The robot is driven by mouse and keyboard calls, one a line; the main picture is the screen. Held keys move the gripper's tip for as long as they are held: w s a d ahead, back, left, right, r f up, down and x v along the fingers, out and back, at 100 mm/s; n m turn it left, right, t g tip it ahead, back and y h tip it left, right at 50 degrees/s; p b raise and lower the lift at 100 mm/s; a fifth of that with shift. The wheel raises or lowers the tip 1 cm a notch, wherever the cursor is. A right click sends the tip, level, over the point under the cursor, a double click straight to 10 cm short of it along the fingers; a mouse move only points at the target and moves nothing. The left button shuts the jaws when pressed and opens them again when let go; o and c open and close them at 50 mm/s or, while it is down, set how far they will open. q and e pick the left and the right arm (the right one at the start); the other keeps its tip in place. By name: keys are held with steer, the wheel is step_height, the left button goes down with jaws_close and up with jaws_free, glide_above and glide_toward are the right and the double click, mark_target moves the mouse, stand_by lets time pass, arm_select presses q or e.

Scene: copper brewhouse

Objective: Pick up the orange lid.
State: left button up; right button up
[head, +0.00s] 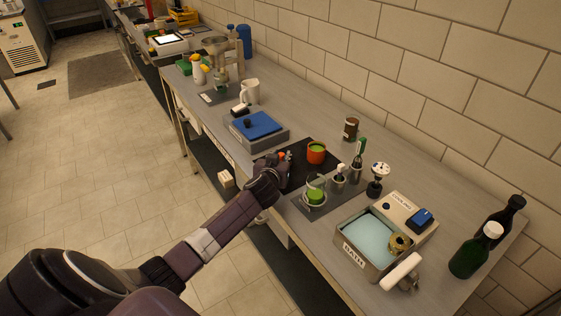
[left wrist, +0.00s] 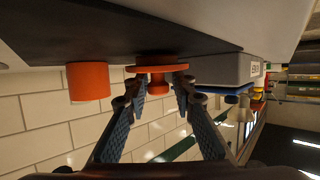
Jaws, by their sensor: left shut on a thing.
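The orange lid (left wrist: 152,69) is a flat disc with a round knob. In the left wrist view, which shows the scene upside down, the two fingers of my left gripper (left wrist: 158,84) are closed around the knob. In the head view my left gripper (head: 279,158) is at the left side of the black mat (head: 298,182), and only a bit of orange shows at its tips. The lid is at or very near the mat; I cannot tell whether it touches. My right gripper is not in view.
An orange pot (head: 316,153) with green contents stands on the mat; it also shows in the left wrist view (left wrist: 88,81). A blue-topped grey device (head: 257,130) is behind the gripper. A glass of green liquid (head: 315,192), a water bath (head: 372,242) and bottles (head: 469,254) stand nearer.

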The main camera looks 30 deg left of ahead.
arm_select(q)
steer(key=shift+s+d+f, duration=0.1)
steer(key=shift+s+f, duration=0.05)
steer(key=shift+f, duration=0.2)
jaws_close()
steer(key=shift+r, duration=0.1)
